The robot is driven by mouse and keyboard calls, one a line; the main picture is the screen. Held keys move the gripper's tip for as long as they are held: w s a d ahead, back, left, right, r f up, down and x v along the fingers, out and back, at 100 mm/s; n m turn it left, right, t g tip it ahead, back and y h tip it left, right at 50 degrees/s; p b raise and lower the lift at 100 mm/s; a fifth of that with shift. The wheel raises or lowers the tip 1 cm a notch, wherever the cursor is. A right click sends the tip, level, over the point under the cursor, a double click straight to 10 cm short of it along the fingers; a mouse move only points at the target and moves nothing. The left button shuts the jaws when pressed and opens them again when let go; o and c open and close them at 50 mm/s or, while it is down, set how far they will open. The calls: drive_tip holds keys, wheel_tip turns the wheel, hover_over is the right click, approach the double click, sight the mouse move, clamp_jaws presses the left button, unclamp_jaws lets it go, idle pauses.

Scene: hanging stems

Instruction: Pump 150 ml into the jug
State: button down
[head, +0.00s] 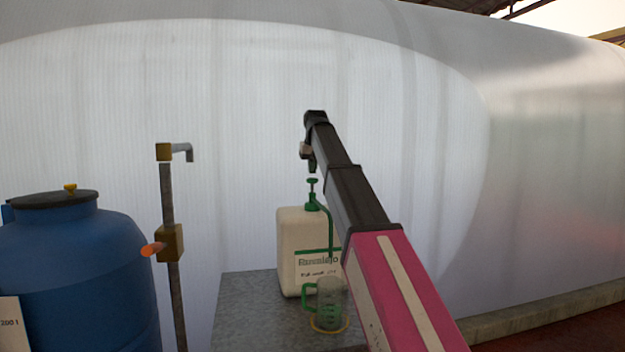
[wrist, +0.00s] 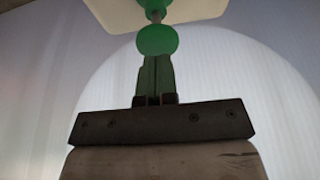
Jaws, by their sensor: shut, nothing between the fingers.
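A cream canister (head: 303,240) with a green pump head (head: 312,182) stands on a grey bench. A clear jug (head: 330,300) with a green handle stands in front of it, inside a yellow ring (head: 329,326). A green spout tube runs down from the pump towards the jug; its end is partly hidden by my arm. My gripper (head: 312,168) is shut and empty, pointing down just above the pump head. In the wrist view the shut fingers (wrist: 154,98) line up with the green pump knob (wrist: 157,40); I cannot tell whether they touch. The jug's liquid level is too small to read.
A blue barrel (head: 75,270) stands at the left. Beside it a post (head: 168,200) carries a tap and an orange handle (head: 153,249). The grey bench (head: 245,310) is bare left of the canister. A pale ribbed wall (head: 250,110) rises behind.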

drive_tip(key=v, duration=0.9)
drive_tip(key=shift+r, duration=0.3)
idle(0.9)
